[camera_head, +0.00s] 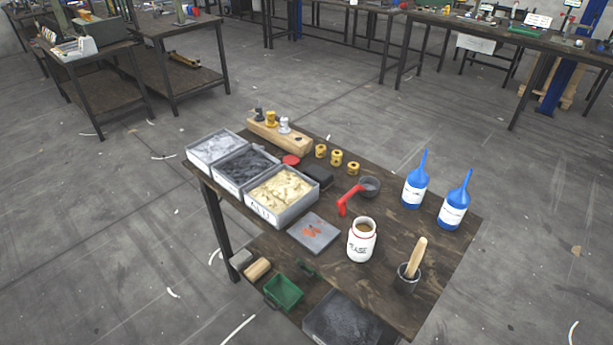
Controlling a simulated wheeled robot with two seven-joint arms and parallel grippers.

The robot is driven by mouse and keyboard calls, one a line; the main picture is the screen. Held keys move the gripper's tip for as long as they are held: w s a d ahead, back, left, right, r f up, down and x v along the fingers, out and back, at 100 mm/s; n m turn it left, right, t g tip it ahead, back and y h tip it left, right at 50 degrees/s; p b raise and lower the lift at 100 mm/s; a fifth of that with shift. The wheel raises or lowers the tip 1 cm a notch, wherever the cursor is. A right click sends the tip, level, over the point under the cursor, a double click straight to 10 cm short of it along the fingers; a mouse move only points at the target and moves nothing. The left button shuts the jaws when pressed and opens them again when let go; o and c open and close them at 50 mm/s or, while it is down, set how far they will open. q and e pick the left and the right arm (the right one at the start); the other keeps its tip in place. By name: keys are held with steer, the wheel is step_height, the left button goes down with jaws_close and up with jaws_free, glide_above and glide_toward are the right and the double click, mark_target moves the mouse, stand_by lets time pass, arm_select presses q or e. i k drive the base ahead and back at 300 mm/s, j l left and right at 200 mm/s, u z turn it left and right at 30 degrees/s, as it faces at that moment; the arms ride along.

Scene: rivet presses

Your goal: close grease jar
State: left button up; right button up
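A white grease jar (361,243) with dark lettering and a thin red band near its neck stands upright toward the front of the dark worktable (397,240). Its mouth is open and brown grease shows inside. A flat red disc (291,160), which looks like a lid, lies at the back left of the table, behind the cream-filled bin. It is apart from the jar. Neither of my grippers shows in this view.
Three grey bins (252,210) line the left edge. A grey plate (314,233), a red-handled ladle (349,199), a cup with a wooden handle (408,278) and two blue bottles (452,213) surround the jar. Yellow bushings (337,158) and a wooden block (277,137) sit behind.

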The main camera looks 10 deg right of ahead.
mark_target(362, 236)
steer(key=i+j, duration=0.2)
steer(key=i+j+z, duration=0.15)
steer(key=j, duration=0.3)
steer(key=i+j, duration=0.3)
steer(key=i+j+z, duration=0.15)
steer(key=j, duration=0.2)
steer(key=i+j, duration=0.25)
steer(key=i+j+z, duration=0.1)
steer(key=j, duration=0.4)
steer(key=i, duration=0.1)
